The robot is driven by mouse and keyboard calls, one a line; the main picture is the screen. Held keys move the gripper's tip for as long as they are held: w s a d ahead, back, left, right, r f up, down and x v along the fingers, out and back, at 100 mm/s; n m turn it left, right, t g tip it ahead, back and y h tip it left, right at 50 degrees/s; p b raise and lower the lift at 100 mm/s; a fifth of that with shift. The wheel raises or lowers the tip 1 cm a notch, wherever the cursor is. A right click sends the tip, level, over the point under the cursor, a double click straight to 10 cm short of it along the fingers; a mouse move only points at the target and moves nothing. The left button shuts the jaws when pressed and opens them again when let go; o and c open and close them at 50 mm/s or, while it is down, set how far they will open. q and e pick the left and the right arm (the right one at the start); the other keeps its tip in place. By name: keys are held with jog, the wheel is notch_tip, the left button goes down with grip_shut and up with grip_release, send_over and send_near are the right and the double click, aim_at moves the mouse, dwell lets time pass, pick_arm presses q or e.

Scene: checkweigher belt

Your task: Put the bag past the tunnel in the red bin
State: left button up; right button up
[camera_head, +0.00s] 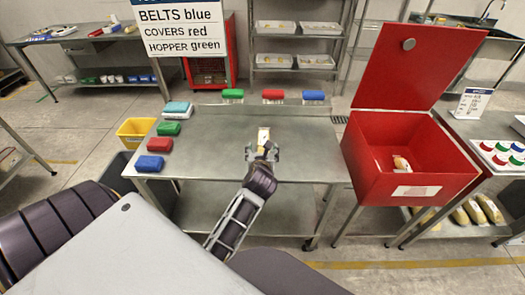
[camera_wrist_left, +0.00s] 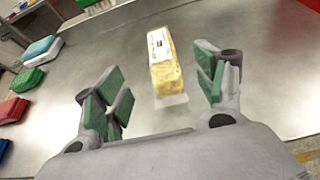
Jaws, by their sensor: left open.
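A yellow bag (camera_head: 263,133) with a white label lies on the steel table (camera_head: 310,150), just beyond my left gripper (camera_head: 265,153). In the left wrist view the bag (camera_wrist_left: 165,72) lies between and ahead of the two spread, green-padded fingers, with a visible gap on each side. My left gripper is open and empty. The red bin (camera_head: 410,190) stands to the right of the table with its lid raised. A small light-coloured item (camera_head: 400,163) lies inside it. No tunnel can be made out. My right gripper is out of view.
Green, red and blue packs line the table's back edge, and several coloured packs (camera_head: 153,163) sit on its left side. A yellow tub (camera_head: 136,132) stands at the left. The table between gripper and bin is clear. The bin's raised lid (camera_head: 420,65) stands behind its opening.

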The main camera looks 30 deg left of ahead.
pick_arm(q)
jog(key=shift+o, duration=0.4)
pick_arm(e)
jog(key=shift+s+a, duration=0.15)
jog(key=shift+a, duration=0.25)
